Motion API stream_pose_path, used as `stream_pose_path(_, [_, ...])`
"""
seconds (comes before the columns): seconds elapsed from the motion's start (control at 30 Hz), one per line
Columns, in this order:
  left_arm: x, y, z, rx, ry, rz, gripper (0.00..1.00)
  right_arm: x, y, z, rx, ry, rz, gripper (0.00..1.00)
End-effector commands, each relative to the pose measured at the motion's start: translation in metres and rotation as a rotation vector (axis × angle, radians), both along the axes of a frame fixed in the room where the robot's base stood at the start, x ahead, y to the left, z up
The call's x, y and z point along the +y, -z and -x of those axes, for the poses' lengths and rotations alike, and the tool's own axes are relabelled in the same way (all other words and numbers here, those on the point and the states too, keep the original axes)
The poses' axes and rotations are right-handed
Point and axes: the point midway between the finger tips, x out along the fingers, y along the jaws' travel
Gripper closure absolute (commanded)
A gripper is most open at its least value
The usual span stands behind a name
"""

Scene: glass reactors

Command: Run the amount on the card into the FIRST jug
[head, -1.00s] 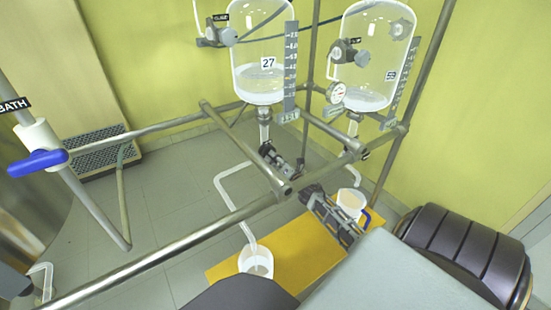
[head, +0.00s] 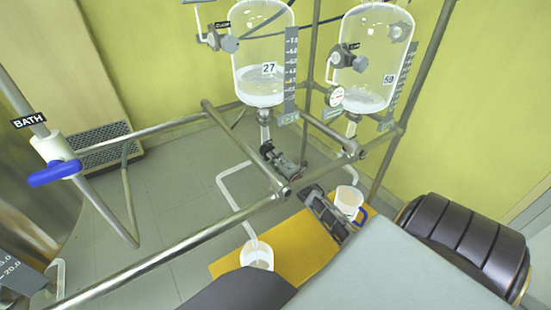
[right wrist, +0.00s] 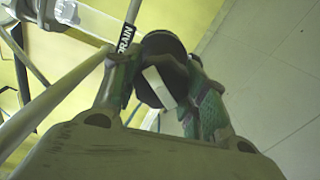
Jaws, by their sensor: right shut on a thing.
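The left glass reactor (head: 262,45), tagged 27, holds some clear liquid at its bottom. A white outlet tube (head: 237,185) runs from below it down to a white jug (head: 257,257) on the yellow board. Another white jug (head: 349,197), with a blue handle, stands farther right. My right gripper (head: 279,160) is under the left reactor, partly behind the metal rail. In the right wrist view it is shut on a dark round knob (right wrist: 163,72) with a white stripe, by a DRAIN label (right wrist: 126,39). The card and the jugs' fill levels cannot be made out. My left gripper is out of view.
Metal rails (head: 165,255) cross in front of the reactors. A blue-handled valve (head: 55,173) labelled BATH is at the left. Part of the yellow board (head: 300,245) is bare between the jugs.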

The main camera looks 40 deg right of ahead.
Motion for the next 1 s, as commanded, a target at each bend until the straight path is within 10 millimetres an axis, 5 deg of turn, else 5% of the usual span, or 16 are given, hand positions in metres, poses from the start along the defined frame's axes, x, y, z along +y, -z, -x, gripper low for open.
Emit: stream_pose_path(1.0, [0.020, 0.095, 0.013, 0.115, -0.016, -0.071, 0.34, -0.002, -0.003, 0.001, -0.076, 0.003, -0.713, 0.81])
